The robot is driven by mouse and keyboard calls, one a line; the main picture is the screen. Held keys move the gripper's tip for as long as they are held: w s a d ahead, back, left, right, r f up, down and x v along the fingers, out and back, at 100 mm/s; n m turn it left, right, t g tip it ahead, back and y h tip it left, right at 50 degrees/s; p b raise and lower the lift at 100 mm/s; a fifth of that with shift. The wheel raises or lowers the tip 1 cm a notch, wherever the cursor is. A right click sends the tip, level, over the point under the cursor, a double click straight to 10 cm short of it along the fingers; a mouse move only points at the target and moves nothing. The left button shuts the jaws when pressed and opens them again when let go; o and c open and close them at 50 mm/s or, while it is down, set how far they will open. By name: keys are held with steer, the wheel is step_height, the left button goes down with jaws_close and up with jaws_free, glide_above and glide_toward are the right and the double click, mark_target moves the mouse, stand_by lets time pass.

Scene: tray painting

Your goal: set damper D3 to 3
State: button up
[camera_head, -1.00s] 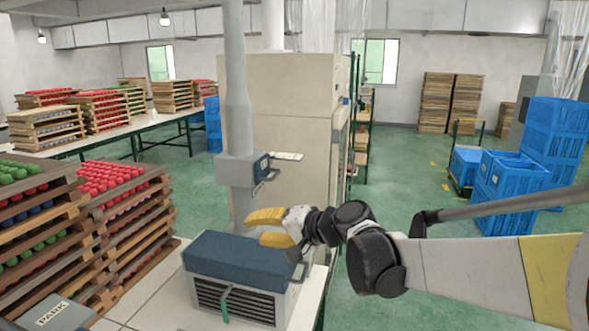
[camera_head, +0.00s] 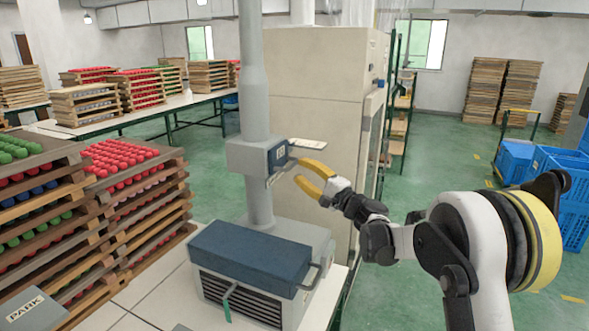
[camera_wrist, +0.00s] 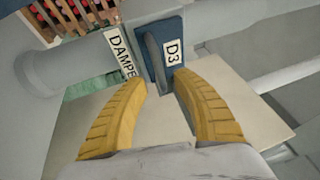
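Damper D3 is a grey box (camera_head: 245,158) on a vertical grey duct (camera_head: 254,80), with a blue face plate (camera_head: 279,154) and a lever handle on its right side. In the wrist view the blue plate (camera_wrist: 176,45) carries a white "D3" label (camera_wrist: 173,52), and the dark lever (camera_wrist: 155,58) stands out from it. A "DAMPE…" label (camera_wrist: 122,55) is partly cut off. My gripper (camera_head: 300,171) has two yellow fingers, apart and empty, just right of the lever. In the wrist view the lever lies just beyond and between the fingertips (camera_wrist: 161,82). I cannot read the setting.
A blue-topped grey unit (camera_head: 250,255) with a side handle stands below the duct. A tall beige cabinet (camera_head: 315,100) stands behind. Stacked wooden trays of coloured balls (camera_head: 120,190) fill the left. Blue crates (camera_head: 515,160) stand at the right. The green floor between is free.

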mark_target(294, 163)
steer(key=shift+b+x, duration=0.3)
steer(key=shift+x, duration=1.65)
